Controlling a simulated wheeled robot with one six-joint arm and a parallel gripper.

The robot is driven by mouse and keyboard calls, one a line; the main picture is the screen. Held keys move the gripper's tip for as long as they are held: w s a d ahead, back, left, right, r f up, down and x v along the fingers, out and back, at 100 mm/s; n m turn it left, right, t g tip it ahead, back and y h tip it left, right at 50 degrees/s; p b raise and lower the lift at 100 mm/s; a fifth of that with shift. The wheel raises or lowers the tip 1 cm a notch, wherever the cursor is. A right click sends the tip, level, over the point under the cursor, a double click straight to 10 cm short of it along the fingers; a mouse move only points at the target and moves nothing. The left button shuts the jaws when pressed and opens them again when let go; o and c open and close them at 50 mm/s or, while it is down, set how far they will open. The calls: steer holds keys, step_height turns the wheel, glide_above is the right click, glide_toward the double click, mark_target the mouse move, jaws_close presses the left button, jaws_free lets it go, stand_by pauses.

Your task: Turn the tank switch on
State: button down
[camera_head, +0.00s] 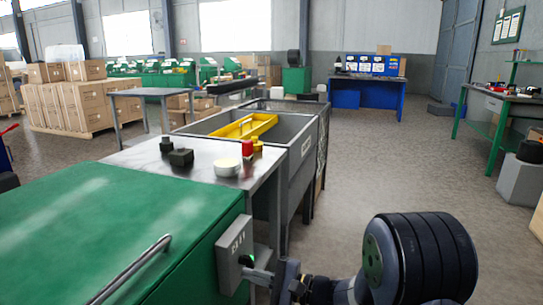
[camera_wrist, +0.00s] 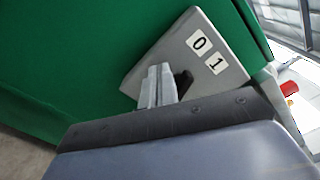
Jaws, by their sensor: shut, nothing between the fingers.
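The tank switch is a grey box (camera_wrist: 184,42) on the side of a green tank (camera_wrist: 75,65), with white labels 0 and 1 on its face. The box also shows in the head view (camera_head: 233,248) at the green tank's right end. A dark switch part (camera_wrist: 183,82) shows just right of my fingers, partly hidden by them. I cannot tell which label it points to. My gripper (camera_wrist: 155,80) is shut and empty, its fingertips in front of the box's lower part, close to the dark part. I cannot tell whether they touch. In the head view my gripper (camera_head: 256,275) is beside the box.
A metal table (camera_head: 135,155) beside the tank holds a red-topped item (camera_head: 247,148), a pale round item (camera_head: 227,167) and dark blocks. A grey bin (camera_head: 298,160) with a yellow tray (camera_head: 245,127) stands behind. The floor (camera_head: 375,165) to the right is clear.

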steer(key=shift+w+d+f, duration=0.1)
steer(key=shift+w+d, duration=0.15)
steer(key=shift+w, duration=0.35)
stand_by(0.5)
steer(key=shift+r+b, duration=0.25)
steer(key=shift+b, duration=0.2)
steer(key=shift+w+r, duration=0.15)
steer(key=shift+r, duration=0.15)
steer(key=shift+w+d+r+b, duration=0.15)
steer(key=shift+w+r+b, duration=0.15)
steer(key=shift+r+b, duration=0.15)
steer(key=shift+w, duration=0.1)
steer(key=shift+r, duration=0.1)
stand_by(0.4)
steer(key=shift+s+r, duration=0.25)
steer(key=b+v, duration=0.1)
steer(key=v, duration=0.5)
